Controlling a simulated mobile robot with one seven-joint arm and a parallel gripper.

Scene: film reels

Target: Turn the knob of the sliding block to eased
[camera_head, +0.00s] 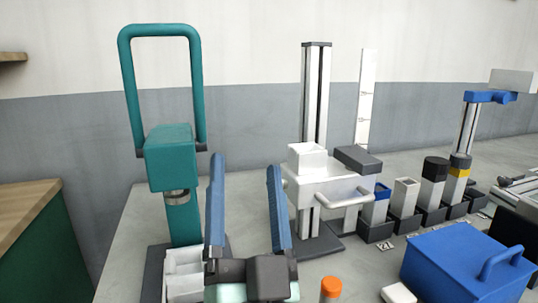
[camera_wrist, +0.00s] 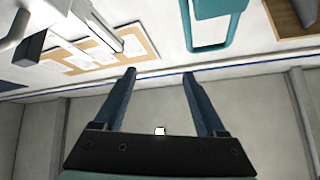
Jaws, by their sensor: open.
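The sliding block (camera_head: 322,187) appears to be the white block on the upright dark-grey column (camera_head: 316,95), right of centre in the head view. It carries a white open box, a dark-grey box and a white bar handle (camera_head: 345,199) in front. A small grey round part shows at its left side, partly behind my right finger; I cannot tell whether this is the knob. No setting marks are readable. My gripper (camera_head: 245,162) is open and empty, its blue fingers pointing up, left of the block in the picture. The wrist view also shows my gripper (camera_wrist: 159,73) with nothing between its fingers.
A teal press with a tall loop handle (camera_head: 160,32) stands at left. Several small holders with posts line the table at right, near a blue lidded box (camera_head: 455,262). An orange-capped cylinder (camera_head: 331,288) stands in front. A white ruler-like strip (camera_head: 366,100) rises behind.

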